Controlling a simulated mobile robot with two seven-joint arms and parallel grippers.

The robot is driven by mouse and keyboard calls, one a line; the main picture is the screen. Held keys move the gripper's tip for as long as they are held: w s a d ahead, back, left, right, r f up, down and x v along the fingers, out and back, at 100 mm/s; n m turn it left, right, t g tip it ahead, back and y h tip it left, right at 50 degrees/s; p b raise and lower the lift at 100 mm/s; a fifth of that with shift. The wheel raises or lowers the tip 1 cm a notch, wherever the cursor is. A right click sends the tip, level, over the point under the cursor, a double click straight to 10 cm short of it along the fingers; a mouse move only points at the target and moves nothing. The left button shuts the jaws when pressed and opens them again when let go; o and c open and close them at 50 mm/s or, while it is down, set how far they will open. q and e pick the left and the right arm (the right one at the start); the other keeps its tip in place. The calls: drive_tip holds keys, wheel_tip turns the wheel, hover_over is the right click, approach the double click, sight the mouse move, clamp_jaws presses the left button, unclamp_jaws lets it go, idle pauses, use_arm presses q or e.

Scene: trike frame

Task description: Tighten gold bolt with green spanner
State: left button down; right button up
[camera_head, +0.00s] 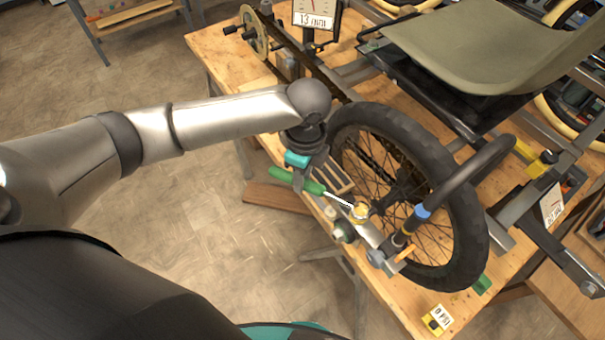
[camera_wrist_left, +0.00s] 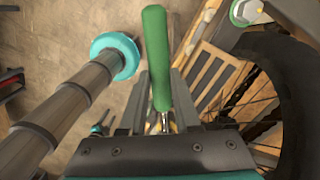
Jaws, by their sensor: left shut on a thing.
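The green spanner has a green handle (camera_head: 297,181) and a thin metal shaft, and slants down to the right in the head view. Its handle stands upright in the left wrist view (camera_wrist_left: 157,58). The spanner's far end is at the gold bolt (camera_head: 360,212), on the frame beside the wheel; I cannot tell whether it is seated there. My left gripper (camera_head: 308,182) is shut on the spanner near its handle, with fingers on both sides in the left wrist view (camera_wrist_left: 160,103). The gold bolt is mostly hidden there. My right gripper is not in view.
A black-tyred wheel (camera_head: 466,212) stands close to the right of the left gripper. The wooden workbench (camera_head: 222,55) carries the trike frame and an olive seat (camera_head: 478,45). A gauge reading 13 mm (camera_head: 315,14) stands behind. Open floor (camera_head: 190,235) lies to the left.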

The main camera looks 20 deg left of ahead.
use_arm(q)
drive_tip(key=shift+f, duration=0.4)
drive_tip(key=shift+r, duration=0.15)
drive_tip(key=shift+r, duration=0.5)
